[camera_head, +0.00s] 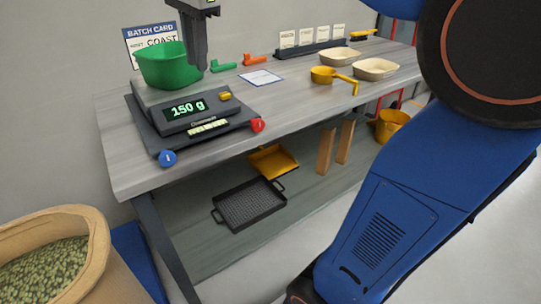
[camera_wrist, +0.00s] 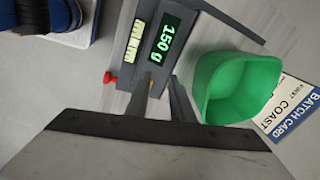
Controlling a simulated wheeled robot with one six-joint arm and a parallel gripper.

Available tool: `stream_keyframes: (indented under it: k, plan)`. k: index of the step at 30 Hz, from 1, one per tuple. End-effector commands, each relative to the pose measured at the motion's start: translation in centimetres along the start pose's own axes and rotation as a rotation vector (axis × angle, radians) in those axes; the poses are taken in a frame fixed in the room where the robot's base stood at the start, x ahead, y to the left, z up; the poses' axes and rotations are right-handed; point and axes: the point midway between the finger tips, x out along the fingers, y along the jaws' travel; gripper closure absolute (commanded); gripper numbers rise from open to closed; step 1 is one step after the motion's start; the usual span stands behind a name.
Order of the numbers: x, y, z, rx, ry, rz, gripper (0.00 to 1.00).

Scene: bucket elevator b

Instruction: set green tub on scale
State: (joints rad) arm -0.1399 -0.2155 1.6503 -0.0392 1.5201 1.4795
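The green tub (camera_head: 168,66) stands upright on the scale (camera_head: 192,122), toward the back of its platform. The scale's lit display reads 150 g. My gripper (camera_head: 202,68) hangs just right of the tub in the head view, pointing down. In the wrist view, the two fingers (camera_wrist: 161,82) are apart with nothing between them. There the tub (camera_wrist: 236,88) lies right of the fingers, its inside looking empty. The scale (camera_wrist: 205,18) shows beyond the fingertips. Whether a finger touches the tub's wall I cannot tell.
A batch card (camera_head: 150,34) stands behind the tub. Green (camera_head: 223,66) and orange (camera_head: 254,60) scoops, a yellow ladle (camera_head: 324,75) and cream trays (camera_head: 375,69) are on the bench. Red (camera_head: 257,125) and blue (camera_head: 168,158) knobs edge the scale. A sack (camera_head: 60,255) stands front left.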

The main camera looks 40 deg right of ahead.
Motion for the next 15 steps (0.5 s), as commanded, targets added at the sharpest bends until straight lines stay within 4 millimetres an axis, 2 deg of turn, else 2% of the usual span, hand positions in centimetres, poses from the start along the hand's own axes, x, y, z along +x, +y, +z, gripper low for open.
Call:
stream_keyframes:
  k: [1,8,15]
  plan:
    - [0.9,2.0,-0.1,-0.071,0.001,-0.013,0.79]
    - [6.0,9.7,-0.3,-0.453,0.024,-0.074,0.79]
    - [12.7,17.9,0.2,-0.848,0.076,-0.126,0.79]
